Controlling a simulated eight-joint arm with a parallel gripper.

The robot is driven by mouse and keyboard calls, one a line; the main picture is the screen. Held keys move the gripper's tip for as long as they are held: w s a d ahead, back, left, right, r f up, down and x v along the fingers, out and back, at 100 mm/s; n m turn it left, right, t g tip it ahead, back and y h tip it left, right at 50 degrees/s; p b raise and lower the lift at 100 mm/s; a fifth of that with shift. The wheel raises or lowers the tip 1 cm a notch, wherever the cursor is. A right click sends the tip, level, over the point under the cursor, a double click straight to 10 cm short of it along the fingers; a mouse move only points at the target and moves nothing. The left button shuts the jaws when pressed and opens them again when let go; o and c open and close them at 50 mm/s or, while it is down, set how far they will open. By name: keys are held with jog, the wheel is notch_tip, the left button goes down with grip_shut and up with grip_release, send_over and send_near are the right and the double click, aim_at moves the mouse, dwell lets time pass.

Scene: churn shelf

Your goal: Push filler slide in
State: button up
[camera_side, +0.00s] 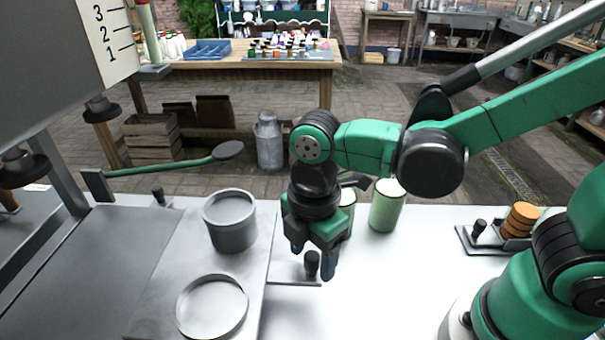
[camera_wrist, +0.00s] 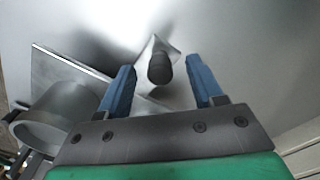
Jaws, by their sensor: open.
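The filler slide is a flat grey metal plate (camera_side: 258,245) on the white table. It carries a grey cup (camera_side: 231,228) and, nearer the camera, a round ring or shallow rim (camera_side: 212,307). A small black knob (camera_side: 312,262) stands on a plate at the slide's right side; it also shows in the wrist view (camera_wrist: 160,68). My gripper (camera_side: 313,262) points down at the knob, and in the wrist view its blue fingers (camera_wrist: 160,85) are apart with the knob between or just beyond them. I cannot tell whether either finger touches it.
Pale green cups (camera_side: 386,206) stand behind my gripper. A tray with a black knob and stacked orange discs (camera_side: 520,220) is at the right. A green lever (camera_side: 165,168) and a grey housing (camera_side: 60,60) are at the left. White table is clear at front centre.

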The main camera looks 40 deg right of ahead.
grip_shut()
dwell(1.5)
